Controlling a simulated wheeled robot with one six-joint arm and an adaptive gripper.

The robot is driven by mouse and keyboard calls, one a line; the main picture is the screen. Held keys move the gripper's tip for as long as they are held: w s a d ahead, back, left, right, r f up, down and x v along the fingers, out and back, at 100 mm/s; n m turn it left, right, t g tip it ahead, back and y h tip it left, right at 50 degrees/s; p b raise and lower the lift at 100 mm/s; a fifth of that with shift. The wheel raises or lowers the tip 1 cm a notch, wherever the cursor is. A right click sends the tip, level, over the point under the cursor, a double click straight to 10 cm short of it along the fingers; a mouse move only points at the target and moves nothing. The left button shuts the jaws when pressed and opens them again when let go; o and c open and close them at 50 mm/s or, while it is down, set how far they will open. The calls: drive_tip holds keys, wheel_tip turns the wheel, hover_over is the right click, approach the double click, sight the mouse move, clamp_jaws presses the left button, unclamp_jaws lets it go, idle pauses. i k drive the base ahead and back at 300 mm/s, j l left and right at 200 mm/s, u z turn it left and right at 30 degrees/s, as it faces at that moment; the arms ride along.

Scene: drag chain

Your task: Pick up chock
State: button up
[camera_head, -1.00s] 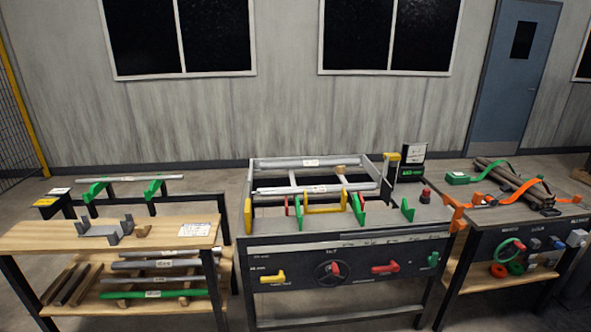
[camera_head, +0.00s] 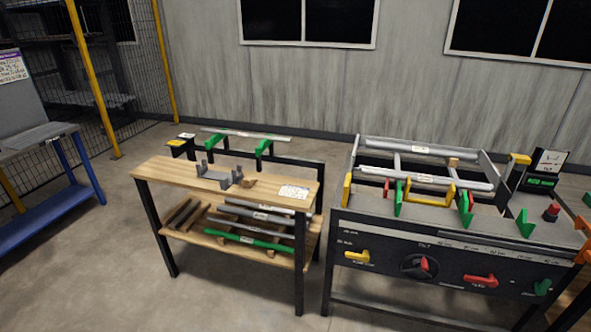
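A small brown wooden block (camera_head: 250,182), which looks like a chock, lies on the wooden tabletop (camera_head: 165,172) of the left bench. It sits at the right end of a grey cradle (camera_head: 218,175) with upright prongs. Another small wooden block (camera_head: 453,162) sits on the frame of the grey machine bench (camera_head: 400,232) at right. I cannot tell for sure which block is the chock. My gripper is not in view.
The bench's lower shelf (camera_head: 200,240) holds several bars and dark wood pieces. A label card (camera_head: 293,192) lies on its top. Green supports (camera_head: 264,148) hold a pipe behind. A blue-framed table (camera_head: 50,210) stands at left. The floor (camera_head: 125,230) between is clear.

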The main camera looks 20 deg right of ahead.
sight(247, 183)
drive_tip(key=i+l+z, duration=0.25)
drive_tip(key=i+l, duration=0.2)
drive_tip(key=i+l+z, duration=0.25)
drive_tip(key=i, duration=0.3)
